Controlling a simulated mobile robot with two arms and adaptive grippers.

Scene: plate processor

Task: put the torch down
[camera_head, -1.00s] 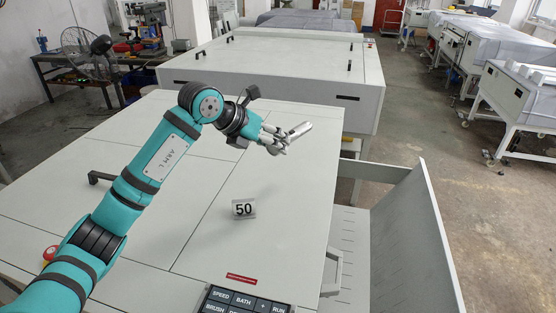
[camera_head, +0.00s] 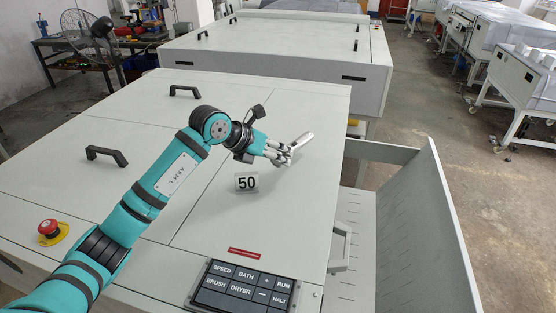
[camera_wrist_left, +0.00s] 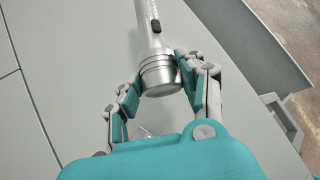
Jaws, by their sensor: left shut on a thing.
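The torch (camera_head: 301,142) is a silver cylinder with a dark switch, held at the fingertips of my left gripper (camera_head: 283,153). In the left wrist view the torch (camera_wrist_left: 152,45) points away from the gripper, its wide ribbed end between the two fingers (camera_wrist_left: 158,82). The gripper is shut on it. In the head view they are over the right part of the pale machine lid (camera_head: 270,110); I cannot tell whether the torch touches it. My right gripper is not in view.
A card marked 50 (camera_head: 247,182) stands on the lid below the gripper. The keypad (camera_head: 245,286) is at the front, a red stop button (camera_head: 48,227) at the left. A slanted grey tray (camera_head: 410,220) lies beyond the right edge. Black handles (camera_head: 106,155) stick up at left.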

